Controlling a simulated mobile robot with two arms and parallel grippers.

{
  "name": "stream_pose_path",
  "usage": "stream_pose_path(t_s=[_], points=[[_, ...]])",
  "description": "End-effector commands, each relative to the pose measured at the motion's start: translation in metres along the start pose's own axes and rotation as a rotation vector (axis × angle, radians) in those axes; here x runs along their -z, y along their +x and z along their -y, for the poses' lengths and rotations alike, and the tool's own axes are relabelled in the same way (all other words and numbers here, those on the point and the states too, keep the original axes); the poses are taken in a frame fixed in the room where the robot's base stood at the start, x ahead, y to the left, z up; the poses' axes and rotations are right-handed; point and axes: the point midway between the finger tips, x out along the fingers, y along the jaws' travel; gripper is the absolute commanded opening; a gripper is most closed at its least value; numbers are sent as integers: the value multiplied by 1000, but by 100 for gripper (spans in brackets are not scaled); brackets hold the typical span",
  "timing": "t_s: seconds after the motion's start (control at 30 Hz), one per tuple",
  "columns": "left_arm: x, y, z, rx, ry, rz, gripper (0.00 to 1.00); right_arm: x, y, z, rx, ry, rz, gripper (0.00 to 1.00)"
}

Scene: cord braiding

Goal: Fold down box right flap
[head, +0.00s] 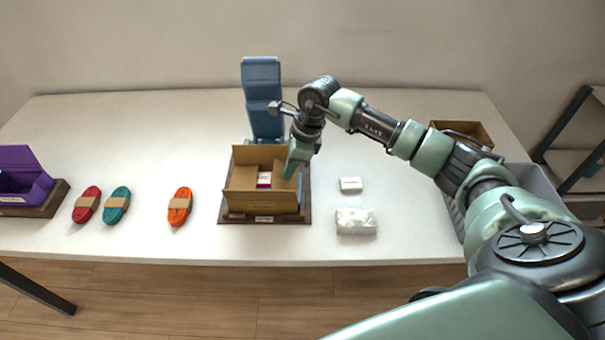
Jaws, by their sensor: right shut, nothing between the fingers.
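An open brown cardboard box (264,202) stands on a dark wooden base (228,216) in the middle of the table. A small white and red item (264,179) lies inside it. The back wall or flap stands up, and the front panel slopes toward me. My right gripper (291,170) is shut and empty, pointing down at the box's right side. It covers much of the right flap, so I cannot tell that flap's angle or whether the fingers touch it. My left gripper is not in view.
A blue stand (262,90) rises behind the box. Orange (180,206), teal (116,205) and red (87,205) cord bundles lie left, beside a purple box (25,178). A white block (351,185) and a clear bag (356,221) lie right. Another cardboard box (466,129) and a grey bin (540,183) stand far right.

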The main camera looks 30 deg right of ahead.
Motion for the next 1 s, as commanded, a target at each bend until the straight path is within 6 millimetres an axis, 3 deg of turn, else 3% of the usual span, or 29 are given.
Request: stream_pose_path(t_s=[0.3,1.0], points=[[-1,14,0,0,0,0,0,-8,16,0,0,-1,1,0],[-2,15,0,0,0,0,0,-9,16,0,0,0,0,0]])
